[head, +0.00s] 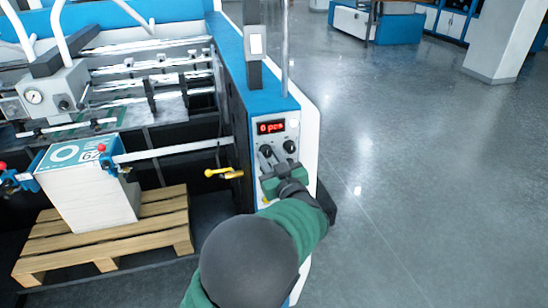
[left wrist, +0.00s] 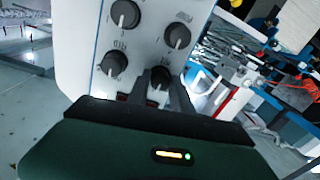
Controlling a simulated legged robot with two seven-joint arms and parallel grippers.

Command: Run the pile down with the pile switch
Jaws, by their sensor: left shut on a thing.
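My left gripper (head: 271,162) is at the control panel (head: 293,133) on the end of the machine. In the left wrist view its two dark fingers are shut on a black rotary switch (left wrist: 159,76), one on each side. The pile (head: 92,205), a tall white stack with a teal printed top sheet, stands on a wooden pallet (head: 155,230). My right gripper is not in view.
A red display (head: 271,127) above the knobs reads "0 pcs". A yellow-handled lever (head: 222,173) sticks out left of the panel. A pressure gauge (head: 34,97) and rollers are on the machine's upper left. Grey floor (head: 420,180) is clear to the right.

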